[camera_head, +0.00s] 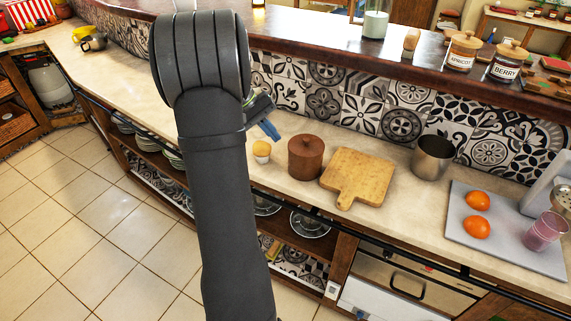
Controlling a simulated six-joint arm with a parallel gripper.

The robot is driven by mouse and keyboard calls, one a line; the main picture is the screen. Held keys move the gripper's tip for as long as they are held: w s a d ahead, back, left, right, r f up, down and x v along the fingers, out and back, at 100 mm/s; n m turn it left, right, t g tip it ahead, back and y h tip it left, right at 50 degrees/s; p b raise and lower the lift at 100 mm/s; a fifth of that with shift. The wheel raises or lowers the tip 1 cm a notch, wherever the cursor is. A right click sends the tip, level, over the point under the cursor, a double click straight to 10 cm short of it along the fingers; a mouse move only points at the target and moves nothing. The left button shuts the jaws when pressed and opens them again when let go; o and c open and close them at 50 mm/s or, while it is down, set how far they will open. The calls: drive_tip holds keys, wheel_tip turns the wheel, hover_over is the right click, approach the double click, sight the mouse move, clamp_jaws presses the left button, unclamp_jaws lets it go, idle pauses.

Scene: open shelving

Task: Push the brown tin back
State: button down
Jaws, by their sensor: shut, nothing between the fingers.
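The brown tin (306,160) is a round, lidded container with a small knob. It stands upright on the pale counter, near the counter's front edge. My gripper (270,130) shows blue fingertips just right of my dark arm, up and to the left of the tin. The fingers look shut and empty, and they appear apart from the tin. My arm hides most of the gripper body.
A muffin-like item (261,152) stands just left of the tin. A wooden cutting board (358,178) lies right of it, with a metal cup (432,158) beyond. Patterned tile wall (325,103) bounds the counter behind. A grey tray (500,250) holds two orange items.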

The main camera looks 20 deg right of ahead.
drive_tip(key=s+a+f+n+t+h, duration=0.1)
drive_tip(key=s+a+f+n+h, duration=0.35)
drive_tip(key=n, duration=1.05)
drive_tip(key=s+a+f+n+h, duration=0.3)
drive_tip(key=f+n+h, duration=0.3)
drive_tip(key=n, duration=0.9)
drive_tip(key=n+t+h, duration=0.1)
drive_tip(key=n+t, duration=0.2)
drive_tip(key=n, duration=0.4)
approach(302, 167)
drive_tip(key=s+d, duration=0.3)
drive_tip(key=shift+w+d, duration=0.9)
drive_tip(key=shift+w, duration=0.05)
drive_tip(key=shift+w+d, duration=0.5)
drive_tip(key=shift+w, duration=0.1)
drive_tip(key=w+d, duration=0.5)
drive_tip(key=shift+w, duration=0.3)
